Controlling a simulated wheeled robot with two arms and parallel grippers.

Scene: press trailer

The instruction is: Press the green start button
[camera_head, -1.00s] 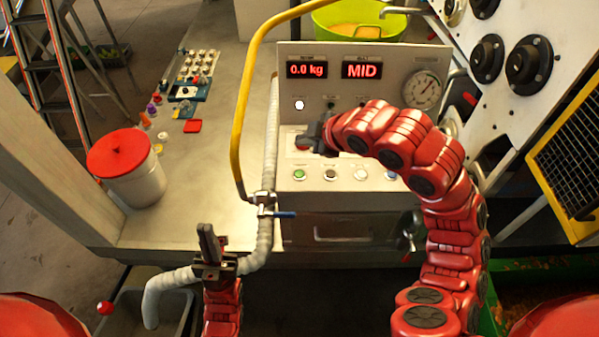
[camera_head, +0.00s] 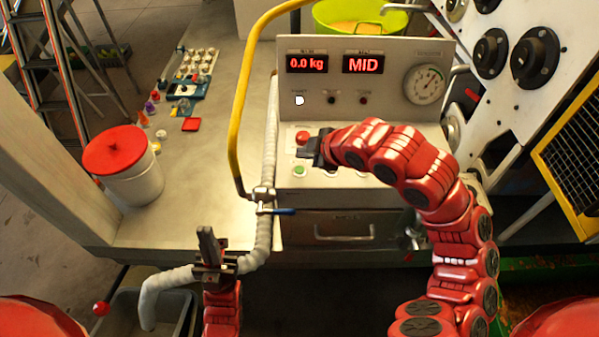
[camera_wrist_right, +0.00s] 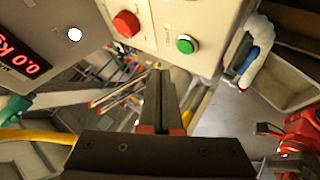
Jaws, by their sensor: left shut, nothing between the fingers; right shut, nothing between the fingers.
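The green start button (camera_head: 299,171) sits on the lower left of the control panel's sloped face, below a red button (camera_head: 303,138). In the right wrist view the green button (camera_wrist_right: 187,44) is right of the red button (camera_wrist_right: 126,24), and both lie beyond my fingertips. My right gripper (camera_head: 306,152) is shut and empty, between the two buttons in the head view; it also shows in the right wrist view (camera_wrist_right: 160,75), apart from the green button. My left gripper (camera_head: 207,232) is shut and empty, upright at the lower left near the grey hose.
The panel (camera_head: 340,108) shows 0.0 kg and MID displays, a gauge (camera_head: 424,85) and a white-marked knob. A yellow pipe (camera_head: 238,130) and a grey hose (camera_head: 268,150) run along its left side. A white bucket with a red lid (camera_head: 115,152) stands on the counter at left.

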